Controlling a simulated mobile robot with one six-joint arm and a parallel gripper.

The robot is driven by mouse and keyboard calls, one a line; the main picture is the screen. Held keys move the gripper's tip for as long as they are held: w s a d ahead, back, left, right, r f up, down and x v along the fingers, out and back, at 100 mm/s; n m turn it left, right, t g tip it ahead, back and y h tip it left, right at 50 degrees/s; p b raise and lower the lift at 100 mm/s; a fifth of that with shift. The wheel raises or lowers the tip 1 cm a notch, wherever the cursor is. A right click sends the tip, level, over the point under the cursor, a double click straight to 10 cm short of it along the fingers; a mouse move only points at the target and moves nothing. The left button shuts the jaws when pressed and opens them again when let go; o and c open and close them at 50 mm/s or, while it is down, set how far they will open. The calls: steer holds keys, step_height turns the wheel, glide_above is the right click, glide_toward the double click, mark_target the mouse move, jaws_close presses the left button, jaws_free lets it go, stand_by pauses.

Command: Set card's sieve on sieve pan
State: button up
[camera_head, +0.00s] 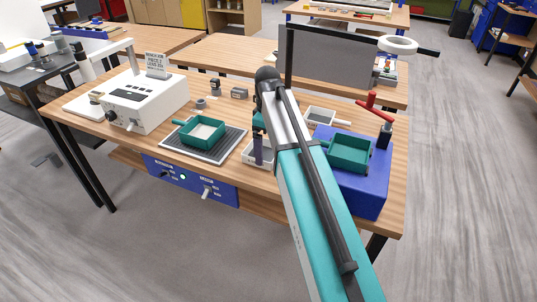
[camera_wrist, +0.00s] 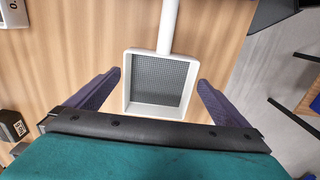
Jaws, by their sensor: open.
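A white sieve (camera_wrist: 159,84) with grey mesh lies on the wood table in the wrist view, its handle pointing up. My gripper (camera_wrist: 160,80) is open, with its purple fingers apart on either side of the sieve. In the head view, my gripper (camera_head: 258,150) is low over this white sieve (camera_head: 250,158), partly hidden by my arm. A teal sieve (camera_head: 187,137) sits on a dark grey mat. Another teal sieve (camera_head: 351,166) sits on a blue box. A card (camera_head: 156,66) stands on the white machine; its print is too small to read. I cannot tell which object is the sieve pan.
The white machine (camera_head: 155,104) stands at the left of the table. The grey mat (camera_head: 213,154) lies left of my gripper, the blue box (camera_head: 369,195) right. A white-framed item (camera_head: 320,115), small dark blocks (camera_head: 239,92) and a red-handled tool (camera_head: 373,106) stand farther back.

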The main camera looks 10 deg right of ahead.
mark_target(268, 158)
steer(key=shift+f, duration=1.35)
steer(key=c, duration=0.8)
steer(key=shift+r, duration=0.2)
steer(key=shift+c, duration=0.2)
step_height(268, 158, up, 10)
steer(key=b, duration=0.1)
steer(key=shift+f, duration=0.15)
